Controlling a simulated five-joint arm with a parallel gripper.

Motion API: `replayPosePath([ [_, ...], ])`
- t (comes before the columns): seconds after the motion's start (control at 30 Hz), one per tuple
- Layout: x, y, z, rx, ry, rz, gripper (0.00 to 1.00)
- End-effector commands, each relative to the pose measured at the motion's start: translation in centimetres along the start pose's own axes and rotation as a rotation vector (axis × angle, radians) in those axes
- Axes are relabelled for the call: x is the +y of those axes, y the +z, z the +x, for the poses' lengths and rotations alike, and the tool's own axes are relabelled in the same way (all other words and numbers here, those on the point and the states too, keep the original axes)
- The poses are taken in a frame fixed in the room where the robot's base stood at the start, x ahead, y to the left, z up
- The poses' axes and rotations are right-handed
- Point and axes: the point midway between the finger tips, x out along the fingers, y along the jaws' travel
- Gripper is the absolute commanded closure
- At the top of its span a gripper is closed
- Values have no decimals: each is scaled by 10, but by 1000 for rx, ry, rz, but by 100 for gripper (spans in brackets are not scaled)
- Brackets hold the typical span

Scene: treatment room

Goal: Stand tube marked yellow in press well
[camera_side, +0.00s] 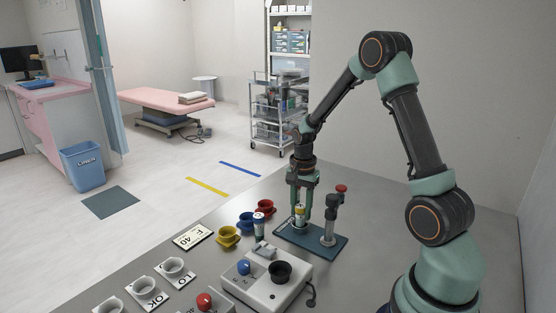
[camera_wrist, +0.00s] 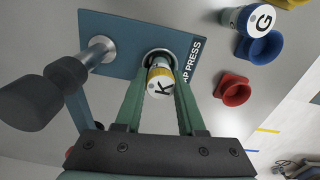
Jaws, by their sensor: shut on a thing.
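My gripper (camera_side: 300,212) is shut on a tube with a yellow band (camera_side: 299,211), and its fingers point down over the press. In the wrist view the tube's white lid marked K (camera_wrist: 161,87) shows between my fingers (camera_wrist: 161,95). The tube stands about upright at the press well (camera_wrist: 161,54), a metal ring on the blue press plate (camera_side: 316,243). Its lower end is at the ring's opening; how deep it sits I cannot tell. The press post with a red knob (camera_side: 341,188) rises to the right of my gripper in the side view.
A tube marked G (camera_wrist: 260,19) is by the blue cup (camera_side: 246,222). Yellow (camera_side: 228,236) and red (camera_side: 265,207) cups flank it. A grey console (camera_side: 266,281) with a black bowl stands in front. White cups on cards (camera_side: 148,292) and a number card (camera_side: 193,237) lie left.

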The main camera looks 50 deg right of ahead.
Motion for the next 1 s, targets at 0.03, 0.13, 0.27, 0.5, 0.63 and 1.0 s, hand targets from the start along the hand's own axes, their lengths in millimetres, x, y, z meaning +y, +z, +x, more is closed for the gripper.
replayPosePath([
  [0.03,0,0,1,0,0,0,100],
  [0.13,0,0,3,0,0,0,100],
  [0.27,0,0,5,0,0,0,54],
  [0.5,0,0,4,0,0,0,49],
  [0.63,0,0,3,0,-1,0,49],
  [1.0,0,0,-23,1,-2,0,49],
])
